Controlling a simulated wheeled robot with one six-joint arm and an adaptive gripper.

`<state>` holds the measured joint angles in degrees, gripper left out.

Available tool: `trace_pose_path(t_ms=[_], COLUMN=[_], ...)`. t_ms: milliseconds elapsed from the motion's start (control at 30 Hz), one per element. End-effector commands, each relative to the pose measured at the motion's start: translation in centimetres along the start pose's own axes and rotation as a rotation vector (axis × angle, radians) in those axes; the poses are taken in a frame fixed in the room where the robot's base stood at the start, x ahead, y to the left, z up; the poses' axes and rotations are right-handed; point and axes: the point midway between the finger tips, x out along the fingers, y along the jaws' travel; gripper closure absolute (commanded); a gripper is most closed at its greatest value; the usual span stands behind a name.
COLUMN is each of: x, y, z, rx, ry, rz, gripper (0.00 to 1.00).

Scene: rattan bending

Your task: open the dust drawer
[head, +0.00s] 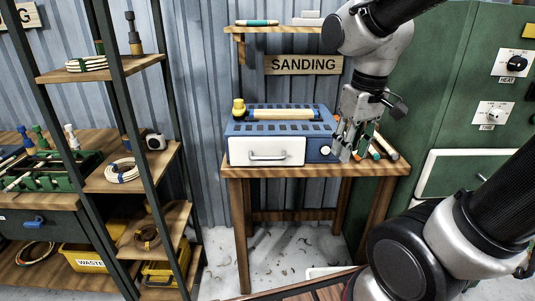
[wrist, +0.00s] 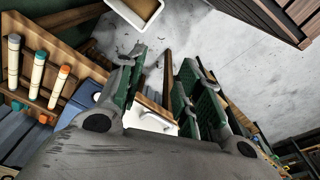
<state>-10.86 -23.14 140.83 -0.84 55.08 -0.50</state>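The dust drawer (head: 267,151) is the white front in the blue vented sanding box (head: 235,131), with a pale bar handle (head: 267,156) across it. It looks shut, flush with the box. My gripper (head: 345,150) points down at the right end of the box, to the right of the drawer and apart from the handle. In the wrist view my gripper (wrist: 163,75) has its two green-padded fingers spread with nothing held. Part of the white drawer front (wrist: 150,118) shows between them, partly hidden by the gripper body.
The box stands on a wooden table (head: 300,172). Rods with coloured ends (head: 385,147) lie at its right, close to my gripper. A green cabinet (head: 445,110) is on the right and a shelf rack (head: 130,190) on the left. Floor (head: 215,255) is visible around the table.

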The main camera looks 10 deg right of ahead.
Motion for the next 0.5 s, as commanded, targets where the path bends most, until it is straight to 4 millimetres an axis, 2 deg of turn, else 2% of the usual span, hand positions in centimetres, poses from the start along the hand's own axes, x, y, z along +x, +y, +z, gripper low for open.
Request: trace_pose_path(t_ms=[100, 400, 500], x=[2.5, 9.5, 10.2], y=[-2.0, -7.6, -8.5], z=[-5.1, -17.4, -21.6], rx=[-0.166, -0.699, -0.894], ry=[-0.077, -0.119, -0.069], rz=[0.008, 0.028, 0.047], gripper=[0.65, 0.65, 0.65])
